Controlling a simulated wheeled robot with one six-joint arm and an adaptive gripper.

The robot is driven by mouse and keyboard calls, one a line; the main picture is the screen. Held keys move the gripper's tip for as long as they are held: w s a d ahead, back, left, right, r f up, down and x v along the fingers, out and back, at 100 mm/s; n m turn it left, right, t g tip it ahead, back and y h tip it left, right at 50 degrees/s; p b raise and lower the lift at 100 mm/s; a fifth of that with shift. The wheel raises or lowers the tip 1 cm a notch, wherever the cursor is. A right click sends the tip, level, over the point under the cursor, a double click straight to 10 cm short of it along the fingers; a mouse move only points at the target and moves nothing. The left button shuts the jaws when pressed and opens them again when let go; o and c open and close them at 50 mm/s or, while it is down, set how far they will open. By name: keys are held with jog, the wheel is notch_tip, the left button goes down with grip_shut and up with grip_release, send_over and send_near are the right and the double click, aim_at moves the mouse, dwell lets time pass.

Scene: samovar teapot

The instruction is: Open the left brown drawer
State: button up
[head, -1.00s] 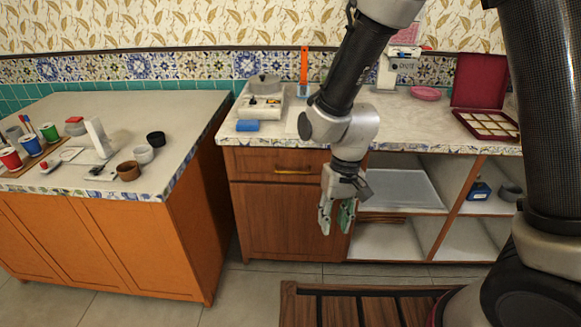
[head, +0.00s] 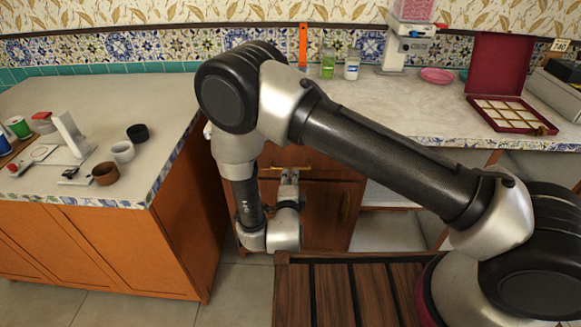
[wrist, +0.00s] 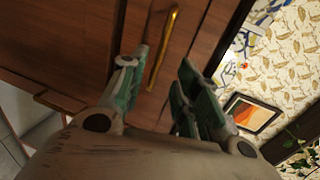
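The brown drawer (head: 325,158) is at the top of the wooden cabinet under the counter, and its front looks flush. Its gold bar handle (head: 306,167) is partly covered by my gripper (head: 289,178) in the head view. In the wrist view, the handle (wrist: 162,48) lies just ahead of the gap between the green-padded fingers of my gripper (wrist: 165,72). The fingers are apart, one on each side of the handle's line, with nothing held. I cannot tell whether a finger touches the handle.
A brown cabinet door (head: 325,212) is below the drawer. The orange-sided counter (head: 170,240) stands close on the left. Open shelves (head: 390,232) are to the right. A slatted wooden platform (head: 335,295) lies on the floor in front.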

aim_at(291, 168)
jog(key=x, duration=0.7)
jog(key=shift+w+f, duration=0.15)
jog(key=shift+w, duration=0.25)
grip_shut()
